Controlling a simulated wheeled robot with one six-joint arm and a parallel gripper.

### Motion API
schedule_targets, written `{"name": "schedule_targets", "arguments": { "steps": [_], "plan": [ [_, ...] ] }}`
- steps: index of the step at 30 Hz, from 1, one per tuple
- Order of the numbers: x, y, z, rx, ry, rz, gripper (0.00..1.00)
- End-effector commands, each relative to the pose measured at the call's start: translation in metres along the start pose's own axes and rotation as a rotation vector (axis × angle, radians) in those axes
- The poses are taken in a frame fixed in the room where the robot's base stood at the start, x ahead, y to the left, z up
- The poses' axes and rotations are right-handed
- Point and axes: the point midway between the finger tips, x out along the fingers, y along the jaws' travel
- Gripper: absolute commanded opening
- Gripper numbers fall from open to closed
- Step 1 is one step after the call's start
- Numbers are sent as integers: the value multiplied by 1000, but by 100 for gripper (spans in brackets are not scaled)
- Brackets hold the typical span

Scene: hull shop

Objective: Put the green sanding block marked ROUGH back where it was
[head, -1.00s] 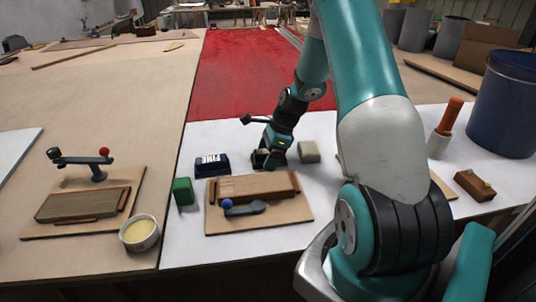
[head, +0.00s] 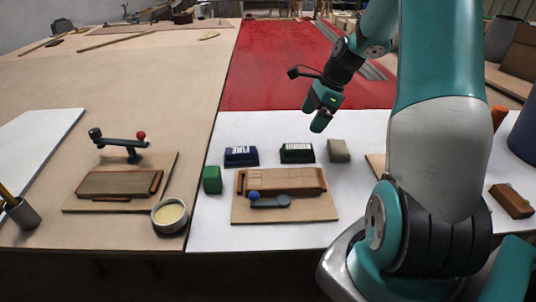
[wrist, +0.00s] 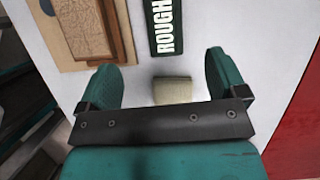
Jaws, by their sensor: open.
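The dark green sanding block (head: 297,153) lies on the white bench top between the blue FINE block and a beige block. In the wrist view its white ROUGH label (wrist: 166,27) shows beyond the fingertips, its far end cut off by the frame. My gripper (head: 318,118) is raised behind and above the row of blocks, apart from the green block. In the wrist view my gripper (wrist: 162,65) has its two fingers wide apart with nothing held. The beige block (wrist: 172,90) shows between them, below.
The blue FINE block (head: 241,157) and a plain green block (head: 212,180) stand to the left. A wooden board (head: 284,212) with a clamp lies in front. The beige block (head: 339,151) is to the right. Red surface (head: 270,70) lies behind.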

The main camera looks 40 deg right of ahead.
Motion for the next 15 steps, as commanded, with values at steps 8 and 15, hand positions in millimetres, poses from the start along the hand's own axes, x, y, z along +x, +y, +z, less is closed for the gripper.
{"name": "schedule_targets", "arguments": {
  "steps": [8,15],
  "plan": [
    [-11,121,179,-1110,-30,100,91],
    [-27,289,240,-2222,-168,167,91]
  ]
}}
